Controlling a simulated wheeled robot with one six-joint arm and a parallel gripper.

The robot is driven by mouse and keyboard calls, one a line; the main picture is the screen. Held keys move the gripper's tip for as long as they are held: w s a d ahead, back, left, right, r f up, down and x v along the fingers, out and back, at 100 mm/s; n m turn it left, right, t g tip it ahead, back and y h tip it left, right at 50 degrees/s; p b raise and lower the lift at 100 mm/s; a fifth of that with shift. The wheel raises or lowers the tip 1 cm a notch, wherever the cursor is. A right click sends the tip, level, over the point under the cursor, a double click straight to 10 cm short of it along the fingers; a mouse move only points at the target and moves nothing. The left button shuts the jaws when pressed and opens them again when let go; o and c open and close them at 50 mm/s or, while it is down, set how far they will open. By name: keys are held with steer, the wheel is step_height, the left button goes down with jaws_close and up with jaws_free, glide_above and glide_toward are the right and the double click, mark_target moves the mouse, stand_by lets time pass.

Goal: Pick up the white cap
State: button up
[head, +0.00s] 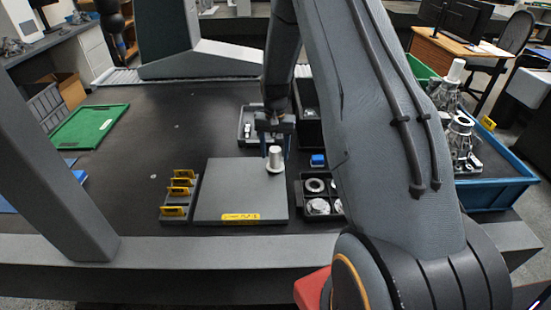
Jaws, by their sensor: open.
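The white cap (274,154) stands upright on a pale round base on the grey plate (235,186), near the plate's back right corner. My gripper (275,146) reaches down from above with its two fingers apart. In this view the fingers show to the left and right of the cap's upper part. I cannot tell whether they are around it or slightly behind it, or whether they touch it. The cap rests on the plate.
A rack with several yellow-topped pieces (179,191) is left of the plate. A black tray of metal rings (318,193) and a blue block (318,160) are right. A blue bin (497,195) holds metal parts. A green tray (90,126) lies far left. The left tabletop is mostly clear.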

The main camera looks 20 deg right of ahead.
mark_target(275, 159)
steer(key=shift+f+p, duration=0.55)
steer(key=shift+f, duration=1.15)
steer(key=c, duration=1.1)
